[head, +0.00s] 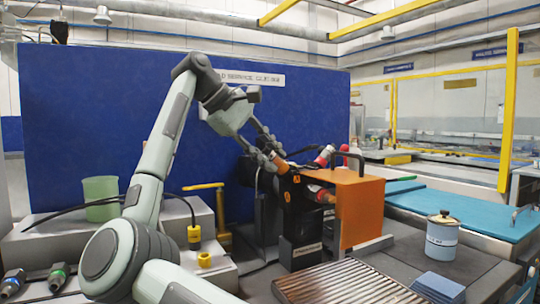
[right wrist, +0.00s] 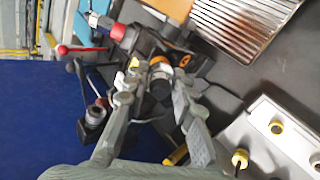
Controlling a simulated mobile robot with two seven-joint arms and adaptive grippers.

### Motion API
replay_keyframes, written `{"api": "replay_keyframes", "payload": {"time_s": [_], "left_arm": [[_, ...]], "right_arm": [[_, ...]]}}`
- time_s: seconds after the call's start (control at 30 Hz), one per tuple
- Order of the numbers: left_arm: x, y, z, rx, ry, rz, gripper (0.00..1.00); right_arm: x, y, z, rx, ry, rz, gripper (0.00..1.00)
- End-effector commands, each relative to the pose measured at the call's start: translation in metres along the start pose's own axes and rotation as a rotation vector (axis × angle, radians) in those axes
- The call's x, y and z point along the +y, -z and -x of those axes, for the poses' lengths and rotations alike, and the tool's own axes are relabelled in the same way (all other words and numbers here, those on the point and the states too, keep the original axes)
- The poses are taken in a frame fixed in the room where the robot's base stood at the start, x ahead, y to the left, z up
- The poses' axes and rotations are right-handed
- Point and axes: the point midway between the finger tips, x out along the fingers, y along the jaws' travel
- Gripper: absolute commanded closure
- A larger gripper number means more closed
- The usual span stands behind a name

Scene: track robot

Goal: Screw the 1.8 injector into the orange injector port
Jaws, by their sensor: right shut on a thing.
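My right gripper (head: 270,152) reaches down to the front of the black machine block (head: 298,215). Its fingers are closed around a dark cylindrical injector with an orange band (head: 281,165); its size marking is not readable. In the right wrist view my right gripper (right wrist: 152,92) has a finger on either side of the dark injector body (right wrist: 159,90). The injector's front end meets the block beside an orange round mark (right wrist: 184,61). I cannot tell whether it is seated or threaded in the port, which is mostly hidden. My left gripper is not in view.
An orange box (head: 359,210) stands right of the block, with red-ended fittings (head: 325,155) near it. Yellow caps (head: 204,259) sit on a grey box. A slatted tray (head: 345,285) lies in front.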

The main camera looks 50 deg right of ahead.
Motion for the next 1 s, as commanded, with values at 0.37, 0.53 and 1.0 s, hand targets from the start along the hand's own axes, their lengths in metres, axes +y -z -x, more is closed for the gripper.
{"api": "replay_keyframes", "payload": {"time_s": [0.37, 0.53, 1.0], "left_arm": [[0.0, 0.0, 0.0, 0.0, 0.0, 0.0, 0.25], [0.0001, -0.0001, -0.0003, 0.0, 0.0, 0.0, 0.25], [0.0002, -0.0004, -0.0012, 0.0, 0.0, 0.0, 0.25]], "right_arm": [[0.0017, -0.0005, -0.0002, 0.002, -0.003, -0.311, 1.0], [0.0014, -0.0006, -0.0004, 0.002, -0.003, -0.621, 1.0], [0.0009, -0.0008, -0.0011, 0.001, -0.001, -1.057, 1.0]]}}
